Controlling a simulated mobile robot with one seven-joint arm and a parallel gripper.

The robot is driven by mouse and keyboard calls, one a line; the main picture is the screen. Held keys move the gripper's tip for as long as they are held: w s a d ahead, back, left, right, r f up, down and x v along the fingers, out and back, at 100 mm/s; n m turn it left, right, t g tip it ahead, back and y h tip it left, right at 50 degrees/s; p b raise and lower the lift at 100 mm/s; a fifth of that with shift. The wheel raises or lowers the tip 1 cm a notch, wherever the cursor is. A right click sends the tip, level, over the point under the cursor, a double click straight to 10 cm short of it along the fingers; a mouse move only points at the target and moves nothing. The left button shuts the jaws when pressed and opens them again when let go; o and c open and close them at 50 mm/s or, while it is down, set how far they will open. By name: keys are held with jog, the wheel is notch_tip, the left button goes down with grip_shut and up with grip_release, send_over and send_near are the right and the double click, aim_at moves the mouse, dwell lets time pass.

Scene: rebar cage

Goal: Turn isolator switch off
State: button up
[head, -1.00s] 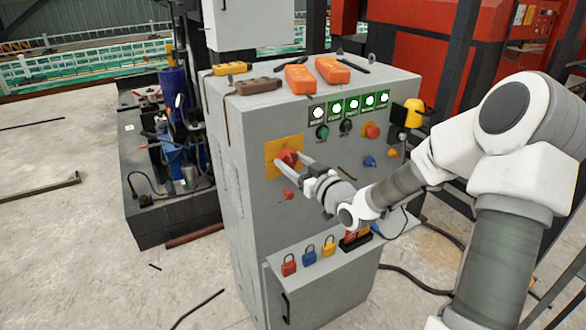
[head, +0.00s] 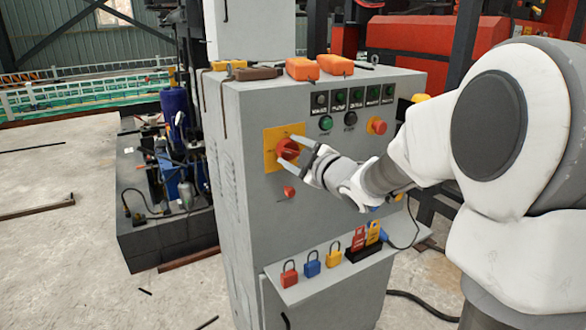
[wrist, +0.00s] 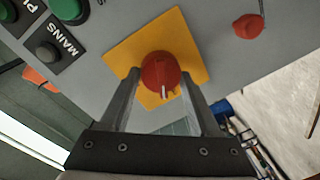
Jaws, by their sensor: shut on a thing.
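The isolator switch is a red rotary knob (head: 288,149) on a yellow square plate (head: 270,158), on the front of the grey cabinet. My gripper (head: 286,150) reaches it from the right, with one finger above the knob and one below. In the wrist view the red knob (wrist: 160,72) sits between the two fingers of my gripper (wrist: 159,80), with a pale mark at its lower edge. The fingers are shut on the knob. The yellow plate (wrist: 190,40) shows behind it. The row of indicator lamps (head: 355,97) above looks dark.
A smaller red knob (head: 289,191) is below the plate. A red button on yellow (head: 377,126) is to the right. Orange handsets (head: 302,69) lie on the cabinet top. My arm fills the right side.

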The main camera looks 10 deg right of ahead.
jog(key=n+b, duration=0.3)
jog(key=shift+f+b, duration=0.25)
jog(key=shift+b, duration=0.05)
jog(key=shift+r+n+h+b, duration=0.1)
jog(key=shift+n+h+b, duration=0.2)
jog(key=shift+n+b, duration=0.5)
jog(key=shift+r, duration=0.1)
jog(key=o, duration=1.4)
jog(key=shift+c, duration=0.2)
jog(key=shift+s, duration=0.15)
